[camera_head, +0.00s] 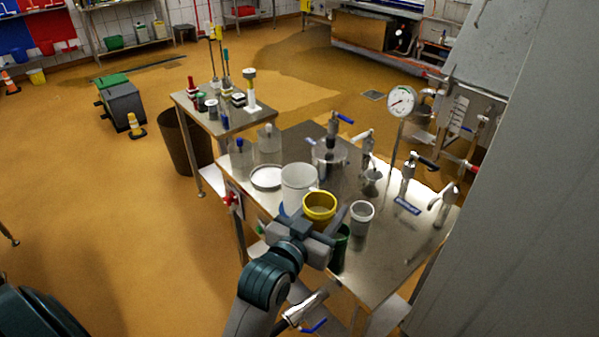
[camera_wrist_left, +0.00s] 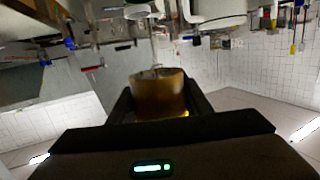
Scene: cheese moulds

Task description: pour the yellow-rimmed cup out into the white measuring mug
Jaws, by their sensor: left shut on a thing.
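The yellow-rimmed cup (camera_head: 320,201) is between the fingers of my left gripper (camera_head: 322,226), which is shut on it. The cup looks about upright, its open top showing in the head view. In the left wrist view the cup (camera_wrist_left: 158,95) looks brownish, between the two dark fingers. A large white vessel, apparently the white measuring mug (camera_head: 297,180), stands on the steel table just behind the cup. The cup overlaps its lower front in the picture, and I cannot tell the gap. A white handled vessel (camera_wrist_left: 218,8) shows at the wrist view's top. My right gripper is not in view.
A smaller white cup (camera_head: 362,217) stands right of the held cup. A green container (camera_head: 340,249) is just below the gripper. A pale round dish (camera_head: 266,177), a steel pot (camera_head: 329,158) and taps (camera_head: 407,180) crowd the steel table. Its front right is clearer.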

